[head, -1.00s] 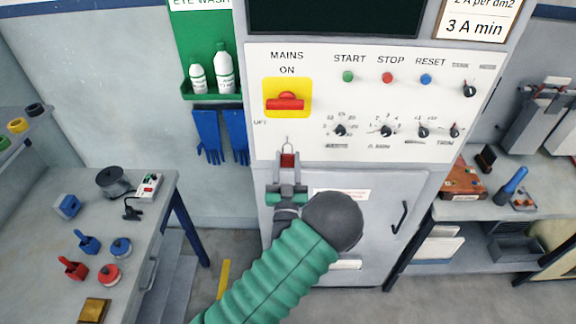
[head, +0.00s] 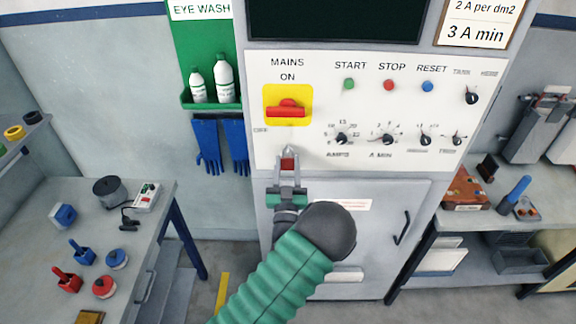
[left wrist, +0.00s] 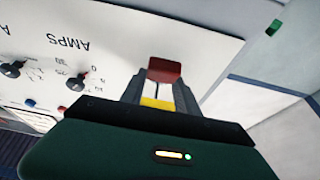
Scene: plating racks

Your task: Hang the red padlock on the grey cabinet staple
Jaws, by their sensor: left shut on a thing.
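The red padlock (head: 288,164) is held upright between the fingertips of my left gripper (head: 287,185), in front of the lower left of the white control panel. Its pale shackle points up, below the red mains switch. The padlock's red body also shows at the fingertips in the left wrist view (left wrist: 164,71). The grey cabinet (head: 385,205) stands behind and below the gripper. I cannot make out the staple clearly; it may be hidden behind the padlock or gripper. My right gripper is not in view.
The red mains switch (head: 286,108) on its yellow plate is just above the padlock. Blue gloves (head: 208,145) hang to the left. A bench (head: 60,218) with several small items stands at the left, another bench (head: 478,222) at the right. A door handle (head: 402,228) juts from the cabinet.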

